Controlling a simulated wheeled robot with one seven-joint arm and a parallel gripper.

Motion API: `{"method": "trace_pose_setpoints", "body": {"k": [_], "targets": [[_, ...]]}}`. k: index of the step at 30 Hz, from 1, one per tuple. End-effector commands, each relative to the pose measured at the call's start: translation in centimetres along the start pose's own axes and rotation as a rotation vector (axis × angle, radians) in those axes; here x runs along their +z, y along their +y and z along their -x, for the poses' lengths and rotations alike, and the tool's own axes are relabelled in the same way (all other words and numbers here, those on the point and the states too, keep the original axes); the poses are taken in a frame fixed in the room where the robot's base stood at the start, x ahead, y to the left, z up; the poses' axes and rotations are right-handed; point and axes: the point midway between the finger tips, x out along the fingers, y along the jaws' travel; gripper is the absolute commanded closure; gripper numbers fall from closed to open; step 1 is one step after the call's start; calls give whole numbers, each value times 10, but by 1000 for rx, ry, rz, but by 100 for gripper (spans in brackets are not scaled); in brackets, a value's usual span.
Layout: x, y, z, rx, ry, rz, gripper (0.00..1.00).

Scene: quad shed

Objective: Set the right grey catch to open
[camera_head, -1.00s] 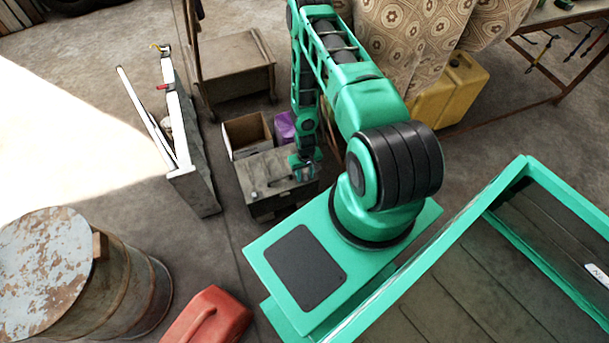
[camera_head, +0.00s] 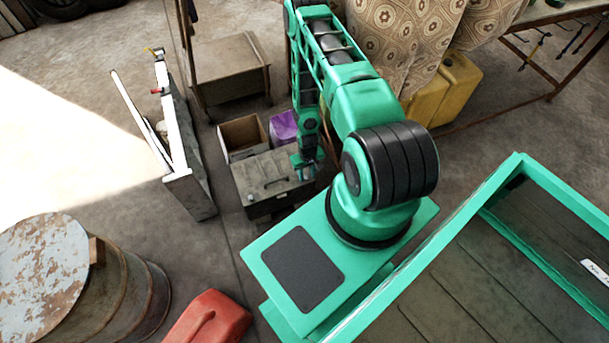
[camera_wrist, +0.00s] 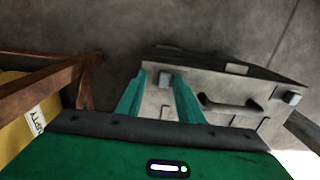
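My gripper (camera_head: 306,174) is low over the toolbox's right end in the head view. In the wrist view its two teal fingers (camera_wrist: 160,84) are apart, with nothing clamped between them. One small grey catch (camera_wrist: 165,79) shows in the gap between the fingers; I cannot tell whether they touch it. A second grey catch (camera_wrist: 291,98) is at the other end of the toolbox, beyond the handle (camera_wrist: 228,104). The head view hides the catch near my gripper.
An open cardboard box (camera_head: 242,136) and a purple container (camera_head: 284,127) stand just behind the toolbox. A white-edged panel (camera_head: 189,190) stands to its left. A rusty drum (camera_head: 115,290) and a red can (camera_head: 212,320) are nearer. Yellow jerrycans (camera_head: 445,90) are at the back right.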

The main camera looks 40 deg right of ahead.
Motion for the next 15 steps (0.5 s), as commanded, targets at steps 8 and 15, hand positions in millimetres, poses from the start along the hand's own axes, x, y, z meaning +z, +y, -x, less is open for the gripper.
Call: {"method": "trace_pose_setpoints", "body": {"k": [8,15], "targets": [[0,-2,0,-3,0,0,66],[-2,-2,19,-4,2,1,66]]}}
